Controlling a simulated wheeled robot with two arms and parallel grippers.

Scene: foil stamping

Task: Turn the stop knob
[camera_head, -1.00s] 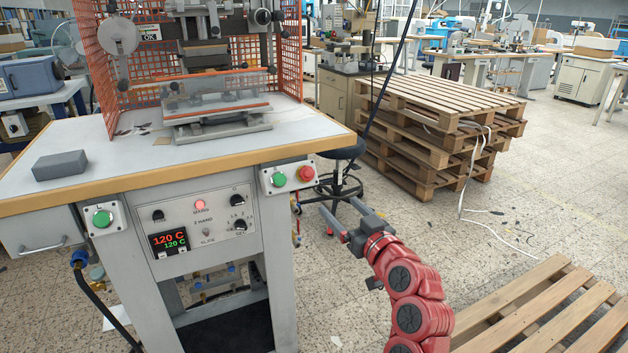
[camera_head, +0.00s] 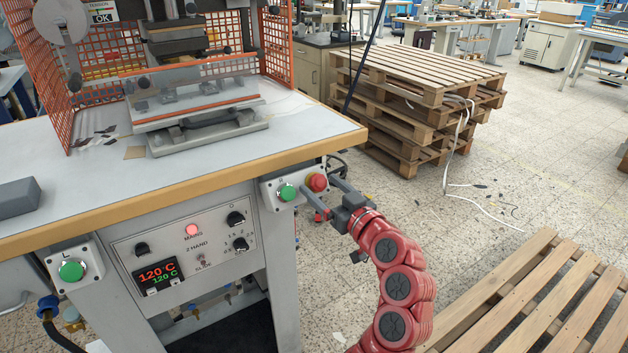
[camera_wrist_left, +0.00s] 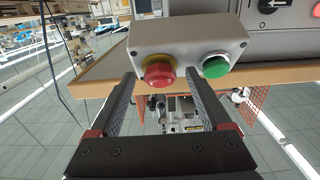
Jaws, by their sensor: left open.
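The red stop knob (camera_head: 317,182) sits on a small grey box at the front right corner of the press table, beside a green button (camera_head: 287,192). My left gripper (camera_head: 318,187) is open in front of the box, its two fingers pointing at the knob. In the left wrist view the red knob (camera_wrist_left: 159,71), on a yellow ring, appears between the two open fingertips (camera_wrist_left: 159,77). The green button (camera_wrist_left: 215,66) is just outside the right finger. I cannot tell whether the fingers touch the knob. My right gripper is not in view.
The press table (camera_head: 190,195) has a wooden front edge above the knob box. A control panel (camera_head: 185,240) shows 120 C. Another green button (camera_head: 71,270) is at the left. Stacked pallets (camera_head: 415,95) stand behind; another pallet (camera_head: 520,300) lies at the lower right.

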